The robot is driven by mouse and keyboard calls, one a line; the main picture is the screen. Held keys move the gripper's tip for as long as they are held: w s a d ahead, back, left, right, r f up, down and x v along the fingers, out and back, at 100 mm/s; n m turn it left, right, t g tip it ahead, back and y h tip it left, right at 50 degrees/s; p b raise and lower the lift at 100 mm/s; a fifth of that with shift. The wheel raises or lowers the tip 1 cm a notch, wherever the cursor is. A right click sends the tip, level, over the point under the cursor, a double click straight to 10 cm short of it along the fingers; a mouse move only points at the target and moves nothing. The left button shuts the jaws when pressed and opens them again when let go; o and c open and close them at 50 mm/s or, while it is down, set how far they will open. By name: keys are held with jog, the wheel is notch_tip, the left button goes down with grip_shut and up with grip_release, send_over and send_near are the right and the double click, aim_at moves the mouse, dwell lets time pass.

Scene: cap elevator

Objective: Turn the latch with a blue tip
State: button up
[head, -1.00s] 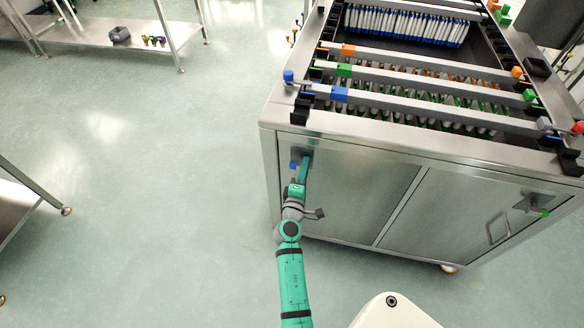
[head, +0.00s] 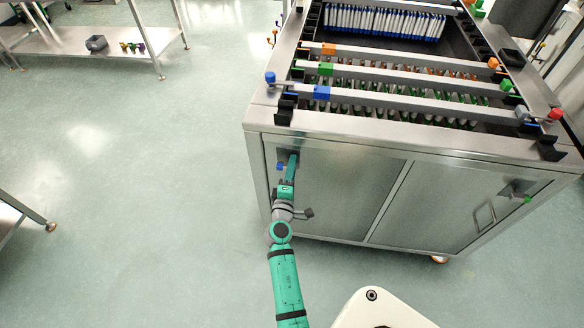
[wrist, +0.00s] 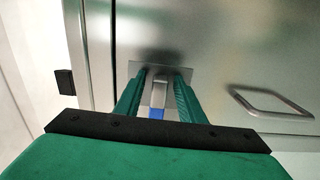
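The latch with a blue tip (head: 280,166) is on the left door of the metal cabinet (head: 340,190), near that door's upper left corner. In the wrist view the latch's metal lever (wrist: 158,95) sticks out from a square plate, with its blue tip (wrist: 156,114) towards me. My gripper (head: 292,160) is at the latch. In the wrist view my gripper's two green fingers (wrist: 159,92) stand on either side of the lever, with narrow gaps showing. In the head view a finger hides part of the latch and plate.
A door handle (wrist: 270,102) stands out to the right in the wrist view. A latch with a green tip (head: 526,198) is on the right door. Rails with coloured ends lie across the cabinet top. The floor to the left is open, with a shelf table (head: 75,42) farther back.

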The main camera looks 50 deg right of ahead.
jog(key=v, duration=1)
jog(key=shift+s+a, duration=0.25)
jog(key=shift+a, duration=0.1)
jog(key=shift+f, duration=0.1)
jog(key=s+a+f+t+y, duration=0.2)
jog(key=s+a+y, duration=0.1)
jog(key=a, duration=0.6)
jog(key=s+a+f+t+y, duration=0.1)
jog(key=s+a+f+y, duration=0.2)
jog(key=a, duration=0.5)
jog(key=s+a+f+t+y, duration=0.1)
jog(key=s+a+t+y, duration=0.2)
jog(key=a, duration=0.6)
jog(key=s+a+r+m+t+y, duration=0.1)
jog(key=s+a+r+m+y, duration=0.4)
jog(key=s+a+r, duration=0.7)
jog(key=a+y, duration=0.1)
jog(key=a, duration=0.2)
jog(key=shift+s+r+m+y, duration=0.15)
jog(key=shift+s+m+y, duration=0.15)
jog(key=shift+s+y, duration=0.1)
